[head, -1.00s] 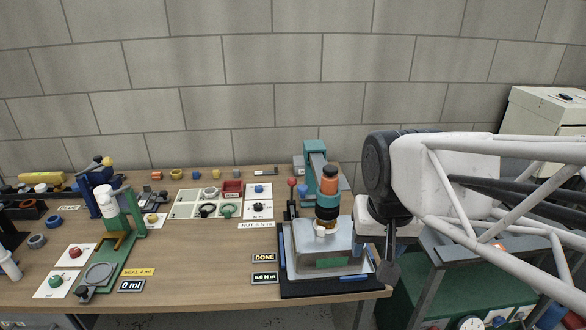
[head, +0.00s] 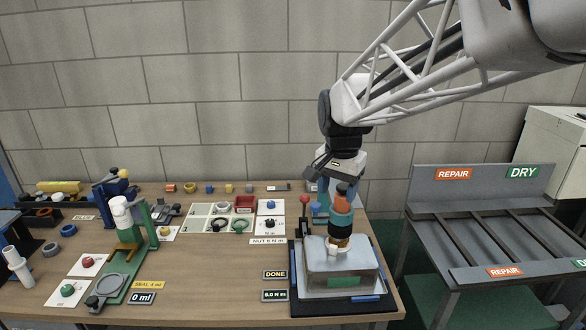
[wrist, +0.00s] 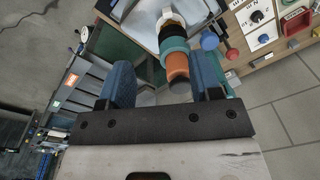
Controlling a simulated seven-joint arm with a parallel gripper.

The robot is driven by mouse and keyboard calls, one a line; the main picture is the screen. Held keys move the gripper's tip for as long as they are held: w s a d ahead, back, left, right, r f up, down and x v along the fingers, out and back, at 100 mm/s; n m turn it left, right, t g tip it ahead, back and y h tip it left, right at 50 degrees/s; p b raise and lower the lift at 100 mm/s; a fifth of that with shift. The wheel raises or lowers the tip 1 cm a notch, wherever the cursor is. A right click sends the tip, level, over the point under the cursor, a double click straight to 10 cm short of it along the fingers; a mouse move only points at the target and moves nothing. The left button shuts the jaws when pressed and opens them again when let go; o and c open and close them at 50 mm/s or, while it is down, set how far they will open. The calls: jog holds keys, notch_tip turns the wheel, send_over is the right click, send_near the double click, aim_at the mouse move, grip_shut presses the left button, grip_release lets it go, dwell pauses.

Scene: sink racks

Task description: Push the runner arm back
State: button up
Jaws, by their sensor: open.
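The runner (head: 341,211), an upright cylinder with orange, teal and dark bands, stands over the grey metal sink (head: 345,281). Its lower end is at a small white fitting (head: 337,249) on the sink. The teal runner stand (head: 317,212) shows behind it, and the runner arm is largely hidden by my gripper. My gripper (head: 319,170) is open, above and behind the runner in the head view. In the wrist view, the runner (wrist: 176,64) appears between the two blue fingers of my gripper (wrist: 160,70), beyond the tips. I see no clear contact.
A red-knobbed lever (head: 305,201) stands left of the runner. A green dosing stand (head: 126,251) is at the left. A grey rack (head: 490,235) with REPAIR and DRY labels stands right of the table.

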aim_at(315, 204)
jog(key=w+a, duration=0.1)
jog(key=w, duration=0.2)
jog(key=w+a+f+m, duration=0.1)
jog(key=w, duration=0.2)
jog(key=w+a+f+m, duration=0.1)
jog(key=w, duration=0.2)
jog(key=shift+w+a+f+g, duration=0.1)
jog(key=shift+w+a+g, duration=0.1)
jog(key=shift+a+g, duration=0.2)
jog(key=shift+f, duration=0.1)
jog(key=shift+f, duration=3.8)
jog(key=shift+w, duration=0.1)
grip_shut()
